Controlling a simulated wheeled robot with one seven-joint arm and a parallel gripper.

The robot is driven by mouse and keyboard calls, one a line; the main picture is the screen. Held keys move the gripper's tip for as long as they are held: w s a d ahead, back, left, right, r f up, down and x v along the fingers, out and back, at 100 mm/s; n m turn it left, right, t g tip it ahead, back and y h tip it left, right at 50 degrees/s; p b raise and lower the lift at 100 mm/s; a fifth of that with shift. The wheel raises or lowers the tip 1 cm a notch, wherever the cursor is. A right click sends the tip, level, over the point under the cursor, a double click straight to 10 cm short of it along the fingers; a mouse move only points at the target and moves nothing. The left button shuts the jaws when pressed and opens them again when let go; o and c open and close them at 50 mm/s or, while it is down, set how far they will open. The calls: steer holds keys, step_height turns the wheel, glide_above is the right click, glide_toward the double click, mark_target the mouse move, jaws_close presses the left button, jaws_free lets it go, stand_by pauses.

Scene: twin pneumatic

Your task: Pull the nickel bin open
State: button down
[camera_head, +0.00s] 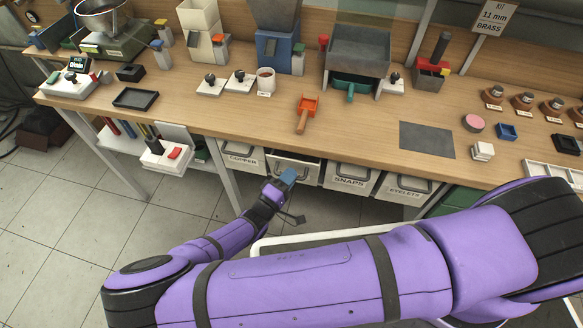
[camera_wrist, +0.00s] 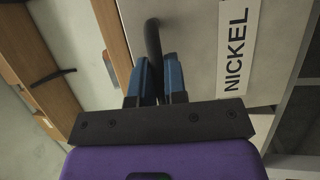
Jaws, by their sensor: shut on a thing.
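The nickel bin (camera_head: 309,170) is a pale bin under the bench, between the copper bin and the snaps bin. In the wrist view its pale front (camera_wrist: 190,30) fills the upper middle, with a "NICKEL" label (camera_wrist: 235,48) reading sideways. Its dark bar handle (camera_wrist: 152,38) runs down between the blue fingertips. My gripper (camera_head: 288,176) is at the front of this bin, and in the wrist view (camera_wrist: 160,82) its fingers are shut on the handle. The gripped part of the handle is partly hidden by the fingers. How far out the bin stands is hard to tell.
The copper bin (camera_head: 243,158) is on the left, the snaps bin (camera_head: 350,181) and eyelets bin (camera_head: 406,190) on the right. The bench edge (camera_head: 330,158) overhangs them. A bench leg (camera_head: 223,176) stands left of the bins. Tiled floor (camera_head: 115,225) is clear in front on the left.

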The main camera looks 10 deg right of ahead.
steer(key=s+a+f, duration=0.2)
steer(key=s+f, duration=0.3)
steer(key=s, duration=0.1)
steer(key=shift+f, duration=0.25)
steer(key=shift+w, duration=0.1)
stand_by(0.3)
